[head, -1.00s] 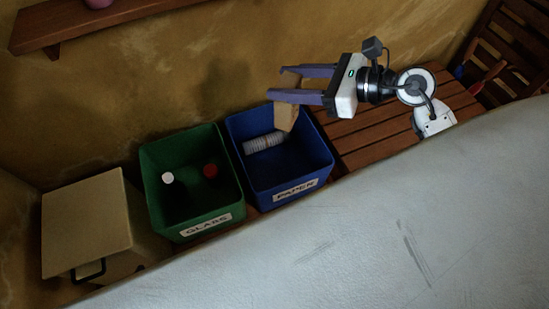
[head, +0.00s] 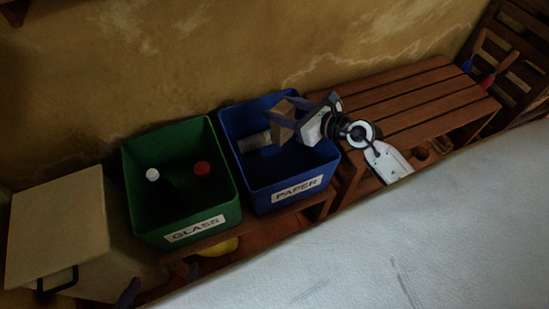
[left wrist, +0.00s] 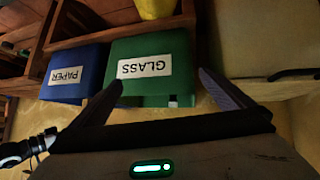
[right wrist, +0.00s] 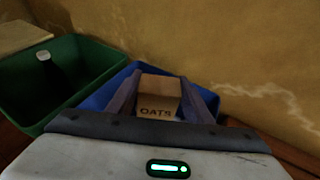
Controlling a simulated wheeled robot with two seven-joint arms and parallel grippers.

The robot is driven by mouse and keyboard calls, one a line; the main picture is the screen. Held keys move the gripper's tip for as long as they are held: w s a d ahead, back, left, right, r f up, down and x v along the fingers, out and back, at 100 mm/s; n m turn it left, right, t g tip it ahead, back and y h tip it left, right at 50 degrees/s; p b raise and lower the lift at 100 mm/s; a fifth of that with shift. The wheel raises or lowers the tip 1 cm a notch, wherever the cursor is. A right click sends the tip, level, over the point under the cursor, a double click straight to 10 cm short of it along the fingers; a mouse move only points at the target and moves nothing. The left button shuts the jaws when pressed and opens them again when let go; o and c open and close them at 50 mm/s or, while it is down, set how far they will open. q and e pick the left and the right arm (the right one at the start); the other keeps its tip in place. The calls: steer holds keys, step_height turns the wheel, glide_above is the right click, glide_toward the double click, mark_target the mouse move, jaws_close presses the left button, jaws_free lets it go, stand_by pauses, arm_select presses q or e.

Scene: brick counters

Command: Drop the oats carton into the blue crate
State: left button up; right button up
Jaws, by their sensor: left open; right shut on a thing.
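The oats carton (head: 281,122) is a small brown box, and its OATS lettering shows in the right wrist view (right wrist: 159,96). My right gripper (head: 290,117) is shut on it and holds it over the blue crate (head: 262,190), near its back right side. The blue crate bears a PAPER label and also shows in the right wrist view (right wrist: 105,96). My left gripper (left wrist: 165,92) is open and empty, facing the crate fronts in the left wrist view. In the head view only a dark fingertip of it (head: 129,292) shows at the bottom left.
A green crate (head: 160,232) labelled GLASS stands left of the blue one, with a white-capped and a red-capped item inside. A beige lidded bin (head: 58,225) is far left. A slatted wooden bench (head: 420,95) is at right.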

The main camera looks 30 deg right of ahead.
step_height(320, 180, down, 2)
steer(key=shift+f+b, duration=0.25)
steer(key=shift+b, duration=0.6)
arm_select(q)
steer(key=shift+w+d+f+b, duration=0.2)
steer(key=shift+d+f+b, duration=0.25)
steer(key=shift+f, duration=0.2)
arm_select(e)
steer(key=shift+f, duration=0.35)
steer(key=o, duration=1.4)
steer(key=shift+s+d+r, duration=0.1)
steer(key=shift+s+r, duration=0.05)
steer(key=shift+s, duration=0.15)
arm_select(q)
steer(key=shift+s+a+r+p, duration=0.25)
steer(key=shift+r+p, duration=0.3)
steer(key=shift+p, duration=0.55)
arm_select(e)
steer(key=v, duration=0.9)
steer(key=shift+s+d+r, duration=0.1)
steer(key=shift+s+d, duration=0.05)
steer(key=shift+s, duration=0.1)
arm_select(q)
steer(key=shift+w, duration=0.15)
